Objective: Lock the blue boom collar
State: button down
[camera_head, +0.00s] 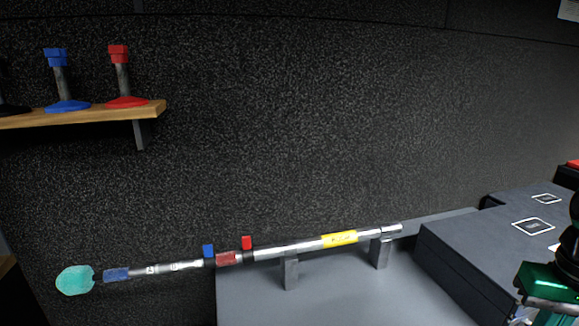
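A silvery boom pole (285,249) lies across two grey upright supports, slanting up to the right. A small blue block, apparently the blue boom collar's tab (208,251), stands up from the pole left of the supports. A blue band (116,274) wraps the pole further left, beside the teal rounded end (75,280). A red block (247,243) stands up just right of a dark red band (226,258). A yellow band (340,239) lies between the supports. Whether the blue collar is locked cannot be told. No gripper fingertips show.
The supports stand on a grey bench (330,297); the pole's left end overhangs it. Dark cases (490,245) stand at right, near a green and black part cut off by the picture edge. A wooden shelf (90,116) at upper left bears blue and red stands.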

aim_at(208, 251)
jog(key=k, duration=0.85)
jog(key=u, duration=0.55)
jog(key=i, duration=1)
jog(key=z, duration=0.05)
